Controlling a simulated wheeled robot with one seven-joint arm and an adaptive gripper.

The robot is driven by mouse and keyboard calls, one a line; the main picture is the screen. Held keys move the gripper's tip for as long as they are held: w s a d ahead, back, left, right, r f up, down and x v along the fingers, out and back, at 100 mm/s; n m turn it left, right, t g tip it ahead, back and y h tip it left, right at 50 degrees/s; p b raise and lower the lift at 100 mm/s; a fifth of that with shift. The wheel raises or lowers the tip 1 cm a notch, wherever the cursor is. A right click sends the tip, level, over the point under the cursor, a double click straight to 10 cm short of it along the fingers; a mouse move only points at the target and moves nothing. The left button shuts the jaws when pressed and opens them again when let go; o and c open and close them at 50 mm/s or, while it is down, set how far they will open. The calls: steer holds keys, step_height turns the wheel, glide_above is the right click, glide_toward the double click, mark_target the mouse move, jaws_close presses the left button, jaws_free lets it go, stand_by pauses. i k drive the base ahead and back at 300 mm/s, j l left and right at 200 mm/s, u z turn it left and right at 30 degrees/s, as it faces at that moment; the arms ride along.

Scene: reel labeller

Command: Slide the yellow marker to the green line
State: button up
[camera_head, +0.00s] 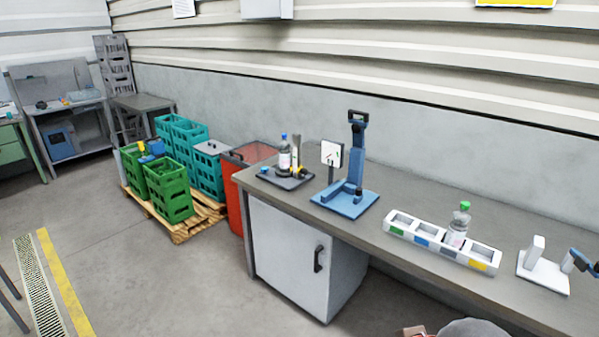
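A dark-based device (279,181) stands at the left end of the grey bench, with a bottle on it. A small yellow piece (296,172) shows at its right side; it may be the yellow marker, but it is too small to be sure. A white panel (331,153) on a dark post stands just to the right, with small coloured marks too fine to read. I cannot make out a green line on either. My gripper is not recognisable in this view; a grey rounded shape at the bottom edge may be part of my arm.
On the bench (385,258), a blue press-like stand (354,180), a white compartment tray (407,236) holding a green-capped bottle (459,225), and a white-based device (543,272) follow to the right. Crates (172,192) on a pallet and a red bin (236,190) stand left; floor in front is clear.

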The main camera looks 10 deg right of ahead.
mark_target(301, 170)
steer(key=i+j, duration=0.15)
steer(key=i, duration=0.6)
steer(key=i+j+u, duration=0.1)
steer(key=i, duration=0.7)
steer(key=i+j, duration=0.2)
steer(key=i, duration=0.55)
